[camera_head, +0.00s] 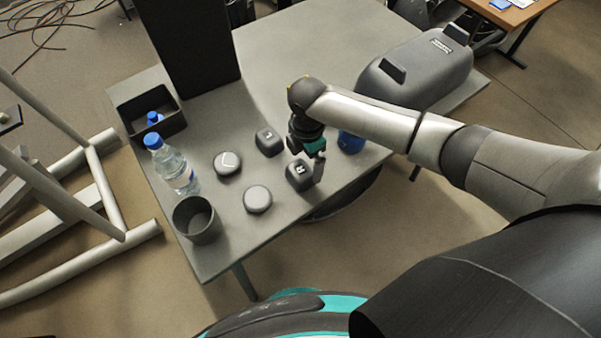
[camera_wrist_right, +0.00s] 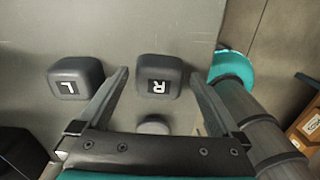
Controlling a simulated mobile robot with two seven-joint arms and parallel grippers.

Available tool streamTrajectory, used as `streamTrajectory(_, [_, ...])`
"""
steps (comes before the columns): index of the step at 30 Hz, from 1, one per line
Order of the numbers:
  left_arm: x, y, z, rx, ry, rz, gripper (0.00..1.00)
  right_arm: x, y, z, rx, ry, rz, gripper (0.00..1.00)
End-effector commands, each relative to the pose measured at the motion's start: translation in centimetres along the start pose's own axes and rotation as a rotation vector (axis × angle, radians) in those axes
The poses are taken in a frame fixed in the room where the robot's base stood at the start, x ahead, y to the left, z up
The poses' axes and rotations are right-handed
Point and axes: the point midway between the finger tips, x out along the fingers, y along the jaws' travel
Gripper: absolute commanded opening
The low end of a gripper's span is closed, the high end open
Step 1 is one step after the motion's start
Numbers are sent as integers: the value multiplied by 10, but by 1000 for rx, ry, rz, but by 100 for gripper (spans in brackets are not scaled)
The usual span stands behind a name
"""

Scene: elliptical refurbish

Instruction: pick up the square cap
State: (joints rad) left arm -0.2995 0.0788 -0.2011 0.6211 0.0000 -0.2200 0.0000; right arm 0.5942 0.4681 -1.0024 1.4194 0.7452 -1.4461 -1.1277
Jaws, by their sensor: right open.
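Two dark square caps with white letter labels lie on the grey table. The one marked R (camera_head: 299,176) is nearer the front edge, and it also shows in the right wrist view (camera_wrist_right: 160,68). The one marked L (camera_head: 268,142) is a little behind it, to the left in the wrist view (camera_wrist_right: 77,70). My right gripper (camera_head: 307,160) is open and empty beside and above the R cap. In the wrist view its fingers (camera_wrist_right: 160,88) spread to either side of the R cap, with no grip on it. My left gripper is not in view.
Two round caps (camera_head: 257,199) (camera_head: 227,163), a dark cup (camera_head: 197,221) and a water bottle (camera_head: 172,168) stand to the left. A black bin (camera_head: 160,128) is farther back. A blue object (camera_head: 350,142) sits by my right arm, and a grey case (camera_head: 415,72) lies behind.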

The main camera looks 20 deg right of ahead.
Motion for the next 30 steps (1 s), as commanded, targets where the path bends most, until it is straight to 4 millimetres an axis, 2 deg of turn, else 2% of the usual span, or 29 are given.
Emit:
streamTrajectory(1, [5, 0, 0, 0, 0, 0, 50, 11, -1, -1, 0, 1, -2, 100])
streamTrajectory(5, [10, 0, 1, 0, 0, 0, 50, 25, -1, -1, -1, 1, -1, 100])
streamTrajectory(14, [9, 0, 1, -1, 0, 0, 50, 27, -1, 0, -1, 0, 0, 99])
streamTrajectory(30, [9, -1, 1, -1, -1, -1, 50, 26, -1, 0, -1, 0, 0, 38])
